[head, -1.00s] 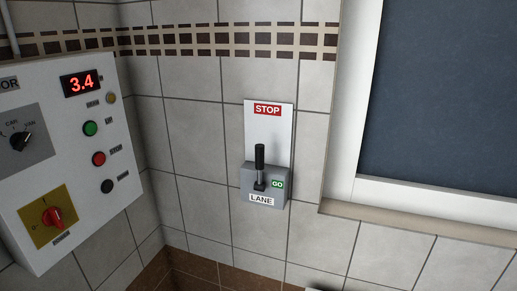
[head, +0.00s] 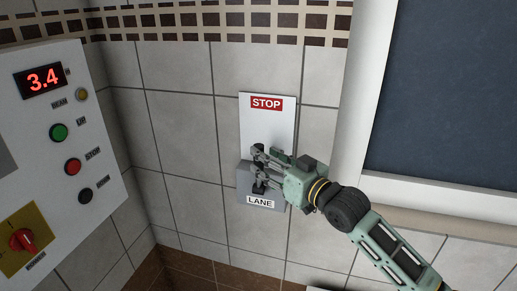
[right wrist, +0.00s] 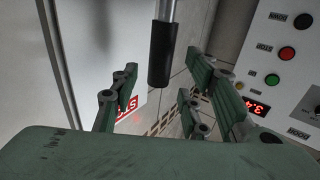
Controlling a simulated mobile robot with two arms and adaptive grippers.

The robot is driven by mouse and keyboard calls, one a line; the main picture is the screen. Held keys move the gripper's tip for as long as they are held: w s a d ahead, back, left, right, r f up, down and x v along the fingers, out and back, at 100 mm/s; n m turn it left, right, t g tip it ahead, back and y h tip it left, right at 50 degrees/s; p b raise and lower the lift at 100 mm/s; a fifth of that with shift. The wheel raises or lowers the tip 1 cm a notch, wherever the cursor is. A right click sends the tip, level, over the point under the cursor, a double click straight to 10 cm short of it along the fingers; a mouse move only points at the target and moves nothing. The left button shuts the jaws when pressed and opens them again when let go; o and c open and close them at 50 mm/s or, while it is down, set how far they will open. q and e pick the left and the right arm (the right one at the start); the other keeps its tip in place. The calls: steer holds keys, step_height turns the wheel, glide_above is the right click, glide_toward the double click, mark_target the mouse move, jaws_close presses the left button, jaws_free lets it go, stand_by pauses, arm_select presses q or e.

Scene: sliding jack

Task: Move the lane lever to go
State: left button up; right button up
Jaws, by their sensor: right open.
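The lane lever (head: 259,187) stands out of a grey box (head: 272,204) labelled LANE, below a white plate (head: 281,122) with a red STOP sign. In the head view my right gripper (head: 259,161) is at the lever and covers much of its handle; the GO label is hidden behind it. In the right wrist view the black lever grip (right wrist: 163,55) on its metal rod lies between the spread fingers of the open gripper (right wrist: 158,92). I cannot tell whether any finger touches it. My left gripper is in neither current view.
A control panel (head: 100,140) with a 3.4 display, several buttons and a red knob is at the left. A window frame (head: 365,150) with a ledge (head: 440,220) is at the right, close to my right arm. The tiled wall left of the box is clear.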

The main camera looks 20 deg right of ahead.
steer(key=x, duration=0.3)
steer(key=shift+w+a+p, duration=0.15)
steer(key=shift+w+p, duration=0.2)
steer(key=shift+p, duration=0.05)
steer(key=shift+w+f, duration=0.1)
steer(key=shift+w, duration=0.05)
arm_select(q)
steer(key=shift+w+d+r, duration=0.1)
steer(key=shift+w+r, duration=0.6)
steer(key=shift+w, duration=0.15)
arm_select(e)
steer(key=shift+c, duration=0.7)
arm_select(q)
steer(key=shift+s, duration=0.3)
arm_select(e)
jaws_close()
